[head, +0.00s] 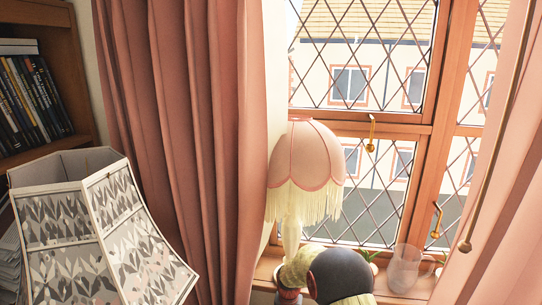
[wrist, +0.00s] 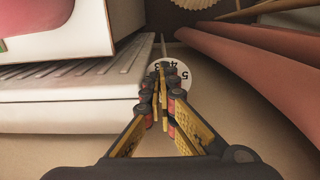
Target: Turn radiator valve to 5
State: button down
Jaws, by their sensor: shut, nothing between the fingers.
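The radiator valve (wrist: 186,77) shows in the wrist view as a pale round face with dark numerals; a 5 and a 4 can be made out. My gripper (wrist: 163,80) is shut and empty, its fingertips in front of the left part of the valve face and covering some of its markings. I cannot tell whether the fingertips touch the valve. The white radiator (wrist: 70,105) with its slatted top is just left of the gripper. The valve and gripper do not show in the head view. Any pointer mark on the valve is hidden or too small to tell.
In the wrist view a pink curtain (wrist: 250,62) hangs close on the right. In the head view there are a fringed lamp (head: 306,158), a glass jug (head: 403,270) on the windowsill, a patterned lampshade (head: 95,230) and a bookshelf (head: 75,45) at left.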

jog(key=shift+s+a+f, duration=0.2)
jog(key=shift+s+f, duration=0.15)
jog(key=shift+f, duration=0.25)
jog(key=shift+w+a, duration=0.2)
jog(key=shift+a, duration=0.5)
jog(key=shift+w+a+r, duration=0.1)
jog(key=shift+w+a, duration=0.15)
jog(key=shift+a, duration=0.1)
jog(key=shift+w+r, duration=0.15)
